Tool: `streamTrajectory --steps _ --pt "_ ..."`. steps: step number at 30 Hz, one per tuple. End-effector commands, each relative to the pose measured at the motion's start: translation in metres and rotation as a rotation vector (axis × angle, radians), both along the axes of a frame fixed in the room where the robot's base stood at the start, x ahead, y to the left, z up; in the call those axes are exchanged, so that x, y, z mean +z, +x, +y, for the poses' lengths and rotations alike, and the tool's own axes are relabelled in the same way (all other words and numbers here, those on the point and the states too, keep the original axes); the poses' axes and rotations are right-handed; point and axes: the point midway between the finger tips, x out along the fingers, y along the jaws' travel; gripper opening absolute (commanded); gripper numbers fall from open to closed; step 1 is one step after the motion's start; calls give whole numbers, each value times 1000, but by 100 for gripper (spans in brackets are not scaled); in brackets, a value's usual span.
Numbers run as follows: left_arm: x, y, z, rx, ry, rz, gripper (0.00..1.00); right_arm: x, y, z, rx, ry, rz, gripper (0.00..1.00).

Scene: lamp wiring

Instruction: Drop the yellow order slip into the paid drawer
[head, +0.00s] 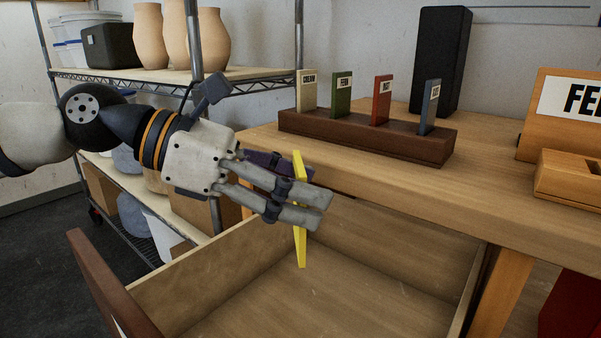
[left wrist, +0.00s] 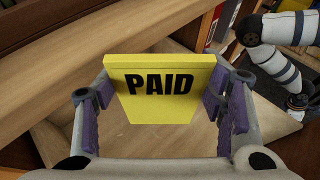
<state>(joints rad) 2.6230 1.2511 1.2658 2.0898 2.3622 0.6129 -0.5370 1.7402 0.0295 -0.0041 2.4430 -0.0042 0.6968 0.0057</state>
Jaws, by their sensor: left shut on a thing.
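The yellow order slip (head: 300,240) is a thin flat card held upright between the fingers of my left gripper (head: 305,195). In the left wrist view the slip (left wrist: 160,88) shows the word PAID, with the purple finger pads (left wrist: 160,105) on either side of it. The left gripper is shut on the slip, above the open drawer (head: 390,262). The drawer is pulled out from under the bench and its visible floor is bare. Its dark front panel (head: 108,285) carries a label at the bottom that I cannot read. My right gripper is not in the head view.
The wooden bench (head: 490,185) edge lies just behind and right of the slip. A brown rack (head: 365,138) on it holds several labelled cards. A wooden FE-labelled block (head: 570,110) stands at right. A metal shelf (head: 250,75) with pots stands behind my left arm.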

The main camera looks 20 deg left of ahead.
Motion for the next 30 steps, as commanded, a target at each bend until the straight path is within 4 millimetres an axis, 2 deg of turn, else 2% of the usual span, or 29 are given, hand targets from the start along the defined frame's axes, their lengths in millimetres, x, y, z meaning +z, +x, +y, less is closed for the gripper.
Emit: streamTrajectory --steps 4,5,7,16,19,30 --pt "3 0 0 0 0 -4 45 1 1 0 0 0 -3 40" --pt "3 0 0 0 0 -4 70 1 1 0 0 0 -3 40" --pt "3 0 0 0 0 -4 86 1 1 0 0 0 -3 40" --pt "3 0 0 0 -1 -3 87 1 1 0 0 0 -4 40" --pt "6 -2 6 3 -3 -4 87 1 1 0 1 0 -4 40" --pt "42 -38 82 4 -5 -6 87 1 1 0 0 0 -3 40"
